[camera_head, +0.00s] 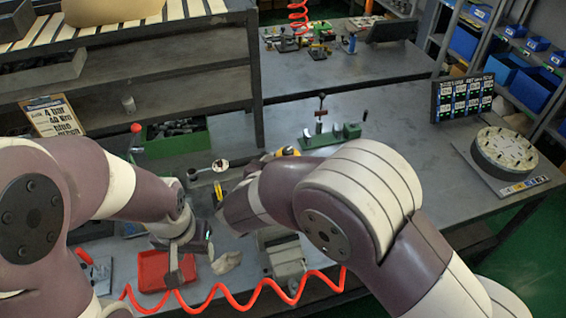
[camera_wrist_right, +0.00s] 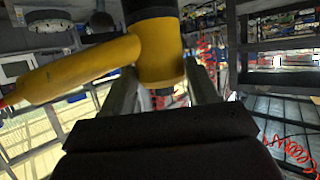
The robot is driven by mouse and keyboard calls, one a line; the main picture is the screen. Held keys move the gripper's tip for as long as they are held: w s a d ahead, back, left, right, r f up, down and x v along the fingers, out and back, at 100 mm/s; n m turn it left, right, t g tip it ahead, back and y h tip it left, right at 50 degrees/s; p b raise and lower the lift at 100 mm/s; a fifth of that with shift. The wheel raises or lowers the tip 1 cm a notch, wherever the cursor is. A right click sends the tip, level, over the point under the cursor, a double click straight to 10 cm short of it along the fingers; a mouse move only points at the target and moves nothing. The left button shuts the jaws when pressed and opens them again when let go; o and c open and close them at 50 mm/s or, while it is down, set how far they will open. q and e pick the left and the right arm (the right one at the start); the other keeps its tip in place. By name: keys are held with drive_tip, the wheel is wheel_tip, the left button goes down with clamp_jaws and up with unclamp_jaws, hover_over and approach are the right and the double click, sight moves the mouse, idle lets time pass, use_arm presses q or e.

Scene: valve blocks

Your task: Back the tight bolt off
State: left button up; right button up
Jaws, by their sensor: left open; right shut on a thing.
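In the wrist view a yellow power tool with black bands (camera_wrist_right: 158,55) stands between the fingers of my right gripper (camera_wrist_right: 165,88), which is shut on it. A yellow arm of the tool reaches left to a red tip. In the head view my right forearm hides most of this gripper; a bit of yellow (camera_head: 287,151) shows behind it. My left gripper (camera_head: 175,275) is open and empty, pointing down over a red tray (camera_head: 152,262). A grey metal block or vise (camera_head: 287,258) stands in front of my right arm. I cannot make out the tight bolt.
A green fixture (camera_head: 340,133) stands mid-bench, and a round grey plate (camera_head: 505,147) at the right. A red coiled hose (camera_head: 235,298) crosses the front. A sign (camera_head: 55,117) stands left; a display board (camera_head: 462,98) stands at the back right. Bench between fixture and plate is clear.

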drive_tip(key=shift+r+p, duration=0.25)
drive_tip(key=shift+p, duration=0.2)
drive_tip(key=shift+f, duration=0.35)
idle(1.4)
drive_tip(key=shift+s+f, duration=0.1)
drive_tip(key=shift+f, duration=0.05)
idle(0.7)
drive_tip(key=shift+s+d+p, duration=0.15)
drive_tip(key=shift+s+p, duration=0.1)
drive_tip(key=shift+p, duration=0.65)
idle(1.6)
drive_tip(key=r+p, duration=0.7)
drive_tip(key=shift+w+r, duration=0.3)
idle(0.5)
